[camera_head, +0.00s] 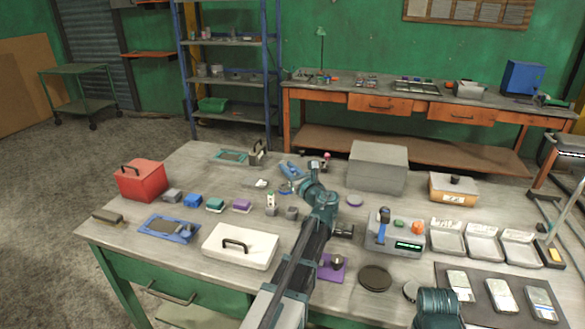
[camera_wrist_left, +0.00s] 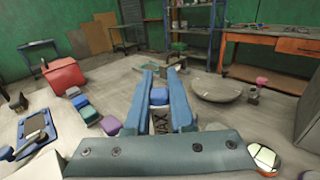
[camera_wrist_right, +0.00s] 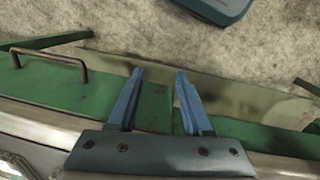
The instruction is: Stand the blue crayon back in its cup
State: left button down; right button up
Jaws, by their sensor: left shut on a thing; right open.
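My left gripper (camera_head: 290,186) reaches over the back middle of the table. My right gripper (camera_wrist_right: 155,100) is open and empty, by the table's front edge and a green drawer front.
Left of the left gripper are a red box (camera_head: 142,181), small coloured blocks (camera_head: 215,204) and a white handled box (camera_head: 240,246). My left arm crosses the table's middle.

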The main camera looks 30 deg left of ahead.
pick_arm(q)
jog(key=shift+s+f, duration=0.1)
notch_tip(320, 180, down, 9)
jog(key=b, duration=0.9)
dwell(0.4)
jog(key=c, duration=0.7)
grip_release()
jog(key=v, duration=1.3)
jog(key=shift+s+d+f, duration=0.1)
jog(key=shift+s+d, duration=0.15)
jog(key=shift+d, duration=0.05)
